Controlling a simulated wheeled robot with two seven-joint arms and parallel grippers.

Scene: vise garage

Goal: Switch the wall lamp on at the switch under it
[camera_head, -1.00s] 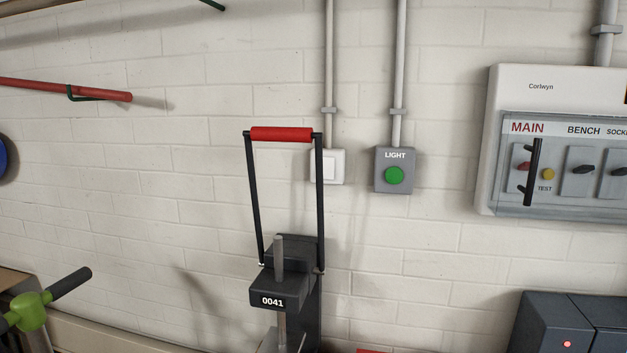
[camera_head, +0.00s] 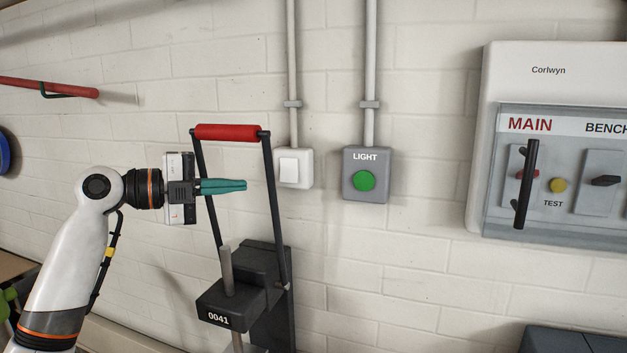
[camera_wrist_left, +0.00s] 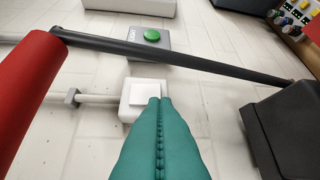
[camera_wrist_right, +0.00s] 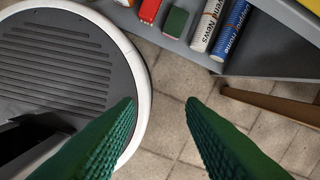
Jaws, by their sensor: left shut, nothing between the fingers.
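A white rocker switch (camera_head: 290,168) sits on the wall at the foot of a grey conduit. Beside it on the right is a grey box marked LIGHT with a green button (camera_head: 364,181). My left gripper (camera_head: 245,185) is shut and empty, its teal fingers level and pointing right, left of the white switch. In the left wrist view the fingertips (camera_wrist_left: 160,99) overlap the lower part of the white switch (camera_wrist_left: 142,92); I cannot tell whether they touch. The green button (camera_wrist_left: 152,35) lies beyond. My right gripper (camera_wrist_right: 160,103) is open and empty over the floor. The lamp is not in view.
A press marked 0041 (camera_head: 218,318) stands in front of the wall. Its raised handle with red grip (camera_head: 226,132) is close to my left fingers. A Corlwyn breaker panel (camera_head: 548,72) is at the right.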

